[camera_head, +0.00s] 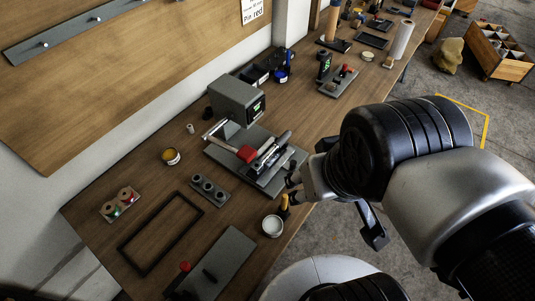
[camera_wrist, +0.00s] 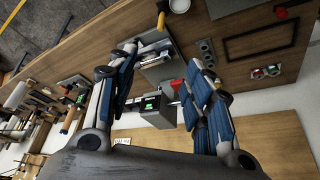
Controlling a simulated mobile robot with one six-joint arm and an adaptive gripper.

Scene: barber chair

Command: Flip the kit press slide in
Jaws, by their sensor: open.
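The kit press (camera_head: 236,101) is a grey block with a small green display, on a grey base plate (camera_head: 221,154) on the wooden bench. In front of the block sits the slide (camera_head: 268,155), a metal and dark assembly with a red block (camera_head: 247,153) at its left end. My gripper (camera_head: 291,187) is open and empty at the bench's front edge, right of the base plate and apart from the slide. In the wrist view, the press (camera_wrist: 155,110) appears inverted between the spread fingers of my gripper (camera_wrist: 163,58); the fingers hide parts of its surroundings.
Another fixture (camera_head: 339,82) stands farther along the bench.

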